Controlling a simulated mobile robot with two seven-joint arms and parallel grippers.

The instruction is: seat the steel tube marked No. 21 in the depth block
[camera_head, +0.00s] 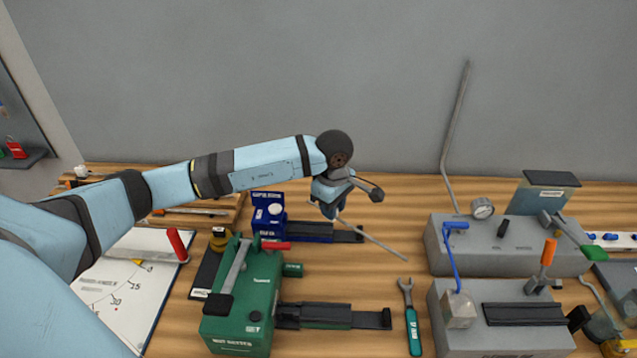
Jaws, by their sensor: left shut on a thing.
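My left gripper (331,208) is shut on a thin grey steel tube (372,242), in the middle of the bench. The tube slants down to the right from the jaws, and its far end is free over the wood. I cannot tell for sure which fixture is the depth block. A small blue block (268,217) with a dark blue rail stands just left of the gripper. My right gripper is not in view.
A green machine (255,311) with a dark rail stands at front centre. A wrench (411,318) lies right of it. Grey blocks with a gauge (482,209) and a blue lever (455,255) fill the right. A bent tube (456,120) rises behind. Bare wood lies around the held tube.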

